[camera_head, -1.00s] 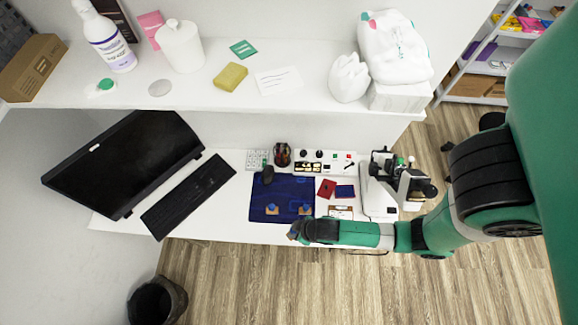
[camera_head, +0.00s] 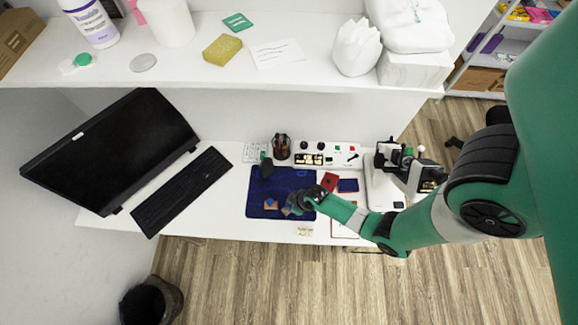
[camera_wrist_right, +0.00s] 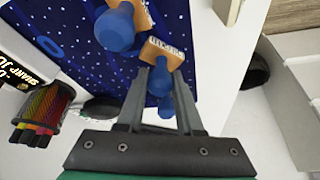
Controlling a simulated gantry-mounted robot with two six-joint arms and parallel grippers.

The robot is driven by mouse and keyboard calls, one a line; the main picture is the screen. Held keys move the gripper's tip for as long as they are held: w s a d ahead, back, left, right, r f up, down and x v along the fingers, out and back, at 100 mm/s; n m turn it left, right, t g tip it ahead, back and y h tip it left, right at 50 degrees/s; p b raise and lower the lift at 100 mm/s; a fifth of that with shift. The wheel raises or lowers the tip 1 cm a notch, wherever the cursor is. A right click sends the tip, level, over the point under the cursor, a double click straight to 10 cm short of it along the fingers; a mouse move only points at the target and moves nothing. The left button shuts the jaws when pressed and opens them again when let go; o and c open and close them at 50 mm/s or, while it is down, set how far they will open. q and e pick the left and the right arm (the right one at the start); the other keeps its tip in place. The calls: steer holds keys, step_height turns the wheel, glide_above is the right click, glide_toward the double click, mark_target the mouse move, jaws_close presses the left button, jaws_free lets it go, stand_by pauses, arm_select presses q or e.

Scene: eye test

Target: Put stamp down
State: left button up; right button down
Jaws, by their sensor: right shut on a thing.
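Two stamps with blue round handles and orange wooden bases are at the front part of the dark blue mat (camera_head: 262,180). The left stamp (camera_head: 270,204) stands free on the mat; it also shows in the right wrist view (camera_wrist_right: 115,30). My right gripper (camera_head: 297,204) is shut on the other stamp, whose blue handle (camera_wrist_right: 160,78) is between the fingers in the right wrist view. Its orange base faces away from the gripper. I cannot tell whether this base touches the mat. My left gripper is not in view.
A keyboard (camera_head: 182,190) lies left. A shelf (camera_head: 300,75) overhangs the desk's back.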

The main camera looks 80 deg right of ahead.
steer(key=shift+r, duration=0.1)
steer(key=c, duration=0.6)
jaws_free()
steer(key=shift+o, duration=0.2)
steer(key=shift+r, duration=0.25)
steer(key=p+v, duration=0.7)
steer(key=v, duration=0.4)
steer(key=shift+s+r, duration=0.2)
steer(key=shift+s, duration=0.05)
